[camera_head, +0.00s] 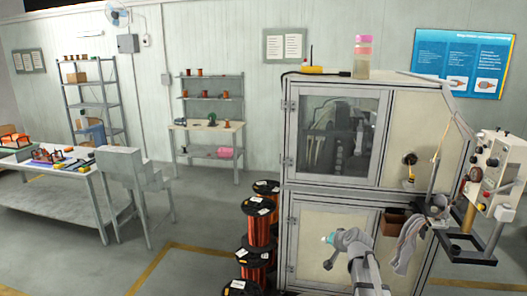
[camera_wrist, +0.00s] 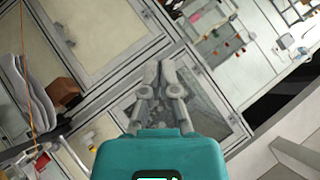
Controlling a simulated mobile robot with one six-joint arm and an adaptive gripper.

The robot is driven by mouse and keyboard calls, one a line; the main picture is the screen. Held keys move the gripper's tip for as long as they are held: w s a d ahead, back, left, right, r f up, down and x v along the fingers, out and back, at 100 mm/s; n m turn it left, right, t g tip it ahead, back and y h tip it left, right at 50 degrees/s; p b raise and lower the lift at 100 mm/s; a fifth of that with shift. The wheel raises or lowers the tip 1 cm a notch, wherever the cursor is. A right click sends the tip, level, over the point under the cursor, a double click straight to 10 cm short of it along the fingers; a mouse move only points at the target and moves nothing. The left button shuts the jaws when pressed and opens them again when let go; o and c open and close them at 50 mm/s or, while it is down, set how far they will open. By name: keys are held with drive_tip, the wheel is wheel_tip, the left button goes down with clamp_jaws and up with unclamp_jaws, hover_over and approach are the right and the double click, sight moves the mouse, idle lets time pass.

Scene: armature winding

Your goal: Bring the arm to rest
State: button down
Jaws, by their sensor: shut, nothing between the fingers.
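My gripper (camera_wrist: 161,68) shows in the wrist view with its two grey fingers together and nothing between them. It points away from the teal wrist body at the bottom of that view. It appears clear of the surfaces behind it. In the head view, part of my grey arm rises at the lower middle, in front of the machine cabinet (camera_head: 337,190). The gripper's fingers cannot be made out there.
Black spools of copper wire (camera_head: 258,235) stand stacked left of the cabinet. A control box (camera_head: 497,175) and a hanging grey cloth (camera_head: 408,243) are at its right. Open floor lies between.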

drive_tip(key=s+a+f+n+g+h, duration=0.1)
drive_tip(key=s+a+f+g, duration=0.1)
drive_tip(key=s, duration=0.6)
drive_tip(key=s+a+f+n+g+h, duration=0.1)
drive_tip(key=s+a+f+n+g, duration=0.1)
drive_tip(key=s, duration=0.7)
drive_tip(key=s+a+f+n+g+h, duration=0.1)
drive_tip(key=s+a+f+g, duration=0.1)
drive_tip(key=s+g, duration=0.4)
drive_tip(key=s+f, duration=0.1)
drive_tip(key=s, duration=0.2)
drive_tip(key=shift+f+n+h, duration=0.3)
drive_tip(key=shift+n+h, duration=0.1)
